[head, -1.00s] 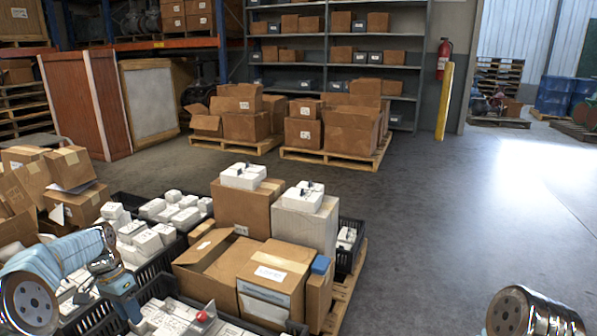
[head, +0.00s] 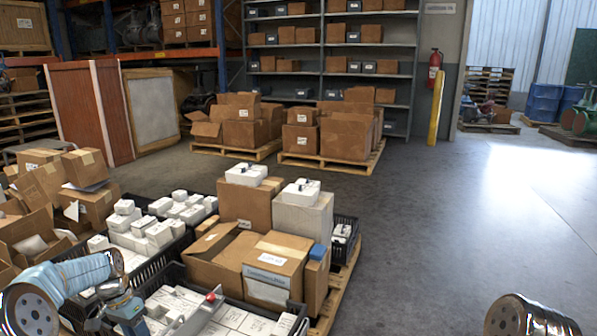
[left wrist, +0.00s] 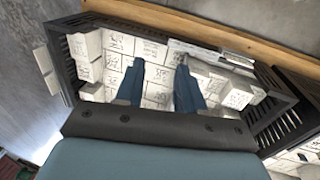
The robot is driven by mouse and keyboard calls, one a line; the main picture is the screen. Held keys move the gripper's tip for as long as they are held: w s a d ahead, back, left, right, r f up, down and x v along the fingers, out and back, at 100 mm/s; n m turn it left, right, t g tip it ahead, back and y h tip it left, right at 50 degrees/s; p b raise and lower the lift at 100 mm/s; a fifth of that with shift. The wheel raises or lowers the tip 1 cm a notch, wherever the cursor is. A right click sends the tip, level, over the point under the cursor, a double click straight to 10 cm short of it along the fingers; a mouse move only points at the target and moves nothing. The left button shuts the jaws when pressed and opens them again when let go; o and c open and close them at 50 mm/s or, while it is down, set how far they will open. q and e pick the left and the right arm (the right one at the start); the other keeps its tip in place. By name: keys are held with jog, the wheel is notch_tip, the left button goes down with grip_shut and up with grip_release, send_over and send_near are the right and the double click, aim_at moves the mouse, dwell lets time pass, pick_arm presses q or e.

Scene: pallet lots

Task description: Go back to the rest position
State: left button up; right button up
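My left arm enters the head view at the lower left, with its blue gripper body (head: 125,312) over the near black crate (head: 188,272); its fingertips cannot be made out there. In the left wrist view my left gripper (left wrist: 160,68) is open, its two dark blue fingers apart. No object is held between them; white labelled boxes (left wrist: 118,42) in a black crate (left wrist: 60,62) show beyond. Part of my right arm (head: 530,316) shows at the lower right of the head view. The right gripper is out of view.
A pallet (head: 347,283) carries cartons (head: 272,262) and crates of white boxes. Open cartons (head: 35,240) are piled at the left. A red knob (head: 210,297) stands over the near crate. Loaded pallets and shelves (head: 400,95) stand behind. The floor (head: 450,220) at the right is clear.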

pick_arm(q)
jog(key=s+d+f+n+h, duration=0.1)
jog(key=s+d+f, duration=0.3)
jog(key=d+f, duration=0.3)
jog(key=s+d+f+n, duration=0.1)
jog(key=s+d+f, duration=0.2)
jog(key=d+f, duration=0.4)
jog(key=s+d+f+n+h, duration=0.1)
jog(key=s+d+f+n, duration=0.1)
jog(key=s+d+f, duration=0.4)
jog(key=s+d+f+n, duration=0.35)
jog(key=s+d, duration=0.65)
jog(key=s, duration=0.4)
jog(key=w+d+r+m+t+p, duration=0.1)
jog(key=w+r+m+p, duration=0.1)
jog(key=w+r+p, duration=0.2)
notch_tip(320, 180, up, 4)
jog(key=shift+w+d+f+p, duration=0.15)
jog(key=shift+d+p, duration=0.25)
jog(key=shift+p, duration=0.7)
